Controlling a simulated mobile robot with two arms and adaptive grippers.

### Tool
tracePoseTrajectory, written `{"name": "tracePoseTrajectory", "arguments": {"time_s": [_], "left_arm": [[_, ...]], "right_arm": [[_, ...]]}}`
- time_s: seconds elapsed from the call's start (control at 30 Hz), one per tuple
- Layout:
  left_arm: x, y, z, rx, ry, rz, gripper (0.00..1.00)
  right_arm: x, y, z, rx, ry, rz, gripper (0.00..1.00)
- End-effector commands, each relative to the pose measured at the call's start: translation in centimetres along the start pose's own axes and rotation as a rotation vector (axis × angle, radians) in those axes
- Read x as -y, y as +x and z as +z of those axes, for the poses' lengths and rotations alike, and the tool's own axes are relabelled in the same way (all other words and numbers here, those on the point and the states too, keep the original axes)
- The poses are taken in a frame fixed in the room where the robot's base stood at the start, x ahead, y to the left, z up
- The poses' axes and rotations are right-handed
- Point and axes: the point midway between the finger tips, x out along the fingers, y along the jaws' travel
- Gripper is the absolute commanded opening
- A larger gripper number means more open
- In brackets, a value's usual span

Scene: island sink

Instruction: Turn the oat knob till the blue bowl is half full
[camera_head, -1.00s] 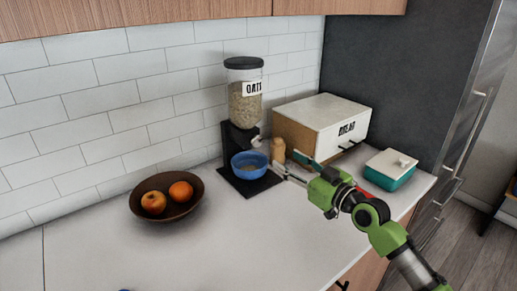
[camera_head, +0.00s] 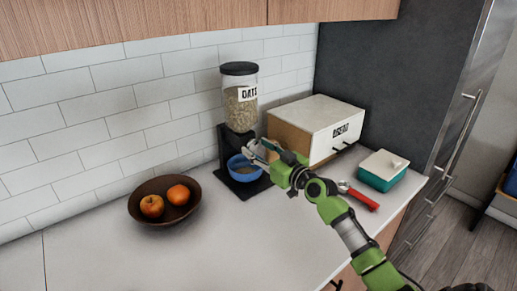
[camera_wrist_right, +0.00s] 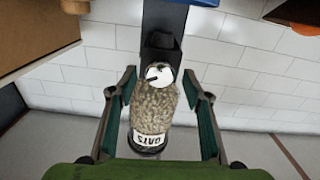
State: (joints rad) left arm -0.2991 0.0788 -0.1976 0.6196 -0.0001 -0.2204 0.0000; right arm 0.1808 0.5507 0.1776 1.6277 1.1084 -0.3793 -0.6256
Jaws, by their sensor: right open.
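The oat dispenser (camera_head: 241,105) stands against the tiled wall, a clear jar of oats with a black lid on a dark stand. Its round pale knob (camera_wrist_right: 159,75) shows in the right wrist view, which is upside down. The blue bowl (camera_head: 240,174) sits on the stand's base under the spout. Some oats seem to lie in it, but my gripper partly hides it and the level is unclear. My right gripper (camera_head: 258,150) is open in front of the dispenser. In the wrist view its fingers (camera_wrist_right: 161,112) frame the jar and knob, holding nothing. My left gripper is not in view.
A brown fruit bowl (camera_head: 139,215) with two fruits stands left of the dispenser. A bread box (camera_head: 318,125) is close behind my right gripper. A red-handled tool (camera_head: 361,199) and a teal container (camera_head: 378,180) lie to the right. The front counter is clear.

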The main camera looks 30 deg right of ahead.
Motion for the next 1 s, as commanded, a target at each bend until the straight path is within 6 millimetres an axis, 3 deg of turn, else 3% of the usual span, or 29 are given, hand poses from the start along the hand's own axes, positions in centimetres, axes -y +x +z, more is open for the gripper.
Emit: {"name": "tracePoseTrajectory", "arguments": {"time_s": [0.17, 0.3, 0.33, 0.67, 1.0], "left_arm": [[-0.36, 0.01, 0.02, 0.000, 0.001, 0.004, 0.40], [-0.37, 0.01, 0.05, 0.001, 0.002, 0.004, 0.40], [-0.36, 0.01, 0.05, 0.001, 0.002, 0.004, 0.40], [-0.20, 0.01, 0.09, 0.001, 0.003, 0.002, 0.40], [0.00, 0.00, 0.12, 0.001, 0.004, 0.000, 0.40]], "right_arm": [[0.01, 0.00, 0.01, 0.000, 0.000, 0.000, 0.45], [0.00, -0.01, 0.01, 0.000, 0.000, 0.000, 0.11], [-0.01, -0.02, 0.00, 0.000, 0.000, 0.000, 0.07], [-0.01, -0.03, 0.00, 0.000, 0.023, 0.000, 0.07], [-0.01, -0.03, -0.02, 0.000, 0.216, 0.000, 0.07]]}}
